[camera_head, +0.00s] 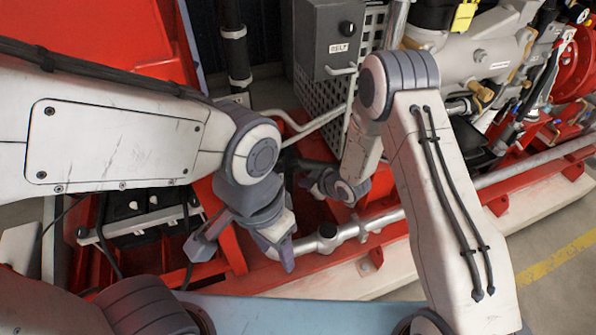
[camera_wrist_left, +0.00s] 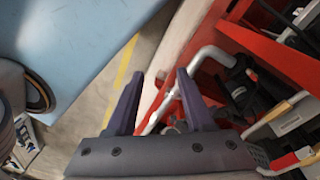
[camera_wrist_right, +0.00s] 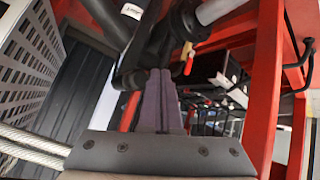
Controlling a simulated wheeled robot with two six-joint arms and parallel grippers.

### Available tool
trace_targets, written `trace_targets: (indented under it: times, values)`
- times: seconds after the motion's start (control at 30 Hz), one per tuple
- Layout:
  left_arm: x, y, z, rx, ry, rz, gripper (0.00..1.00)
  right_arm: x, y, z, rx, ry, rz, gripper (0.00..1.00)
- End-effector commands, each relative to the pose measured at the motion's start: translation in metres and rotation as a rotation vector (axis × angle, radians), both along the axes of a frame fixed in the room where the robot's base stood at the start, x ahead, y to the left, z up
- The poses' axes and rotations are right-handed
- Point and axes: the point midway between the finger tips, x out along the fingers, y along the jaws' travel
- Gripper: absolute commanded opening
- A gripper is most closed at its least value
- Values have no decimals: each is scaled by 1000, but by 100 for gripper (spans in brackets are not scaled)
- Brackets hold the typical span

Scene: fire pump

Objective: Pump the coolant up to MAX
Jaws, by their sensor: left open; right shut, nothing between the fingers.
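My left gripper (camera_head: 240,256) is open and empty, above the red frame and a silver pipe (camera_head: 385,222) at the lower middle. In the left wrist view its spread fingers (camera_wrist_left: 160,74) point toward a pale pipe (camera_wrist_left: 160,115) and the red frame, with nothing between them. My right gripper (camera_head: 312,182) is farther back, low beside the red frame and partly hidden by its wrist. In the right wrist view its fingers (camera_wrist_right: 158,76) are shut and empty, with the tips close to dark pipework (camera_wrist_right: 135,65); contact cannot be told. I cannot identify a coolant level or MAX mark.
A grey box labelled BELT (camera_head: 325,35) stands at the back beside a perforated guard (camera_head: 313,100). Engine parts (camera_head: 490,50) fill the back right. A black battery (camera_head: 145,215) sits at left. A small red lever (camera_wrist_right: 188,66) is near my right fingers. Open floor (camera_head: 555,270) lies at right.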

Motion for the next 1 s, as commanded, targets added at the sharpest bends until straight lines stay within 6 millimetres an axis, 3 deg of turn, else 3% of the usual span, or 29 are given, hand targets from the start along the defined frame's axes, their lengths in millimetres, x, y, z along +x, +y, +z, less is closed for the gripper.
trace_targets:
  times: [0.3, 0.9, 0.93, 1.0]
  values:
    - [0, 0, -1, 0, 0, 0, 52, -26, -11, 0, -1, 1, -2, 0]
    - [0, 0, -1, 0, 0, 0, 52, -28, -12, 0, 0, -1, -1, 0]
    - [0, 0, -1, 0, 0, 0, 45, -28, -12, 0, 0, -1, -1, 0]
    - [0, 0, -1, 0, 0, 0, 18, -28, -12, 0, 0, 0, 0, 0]
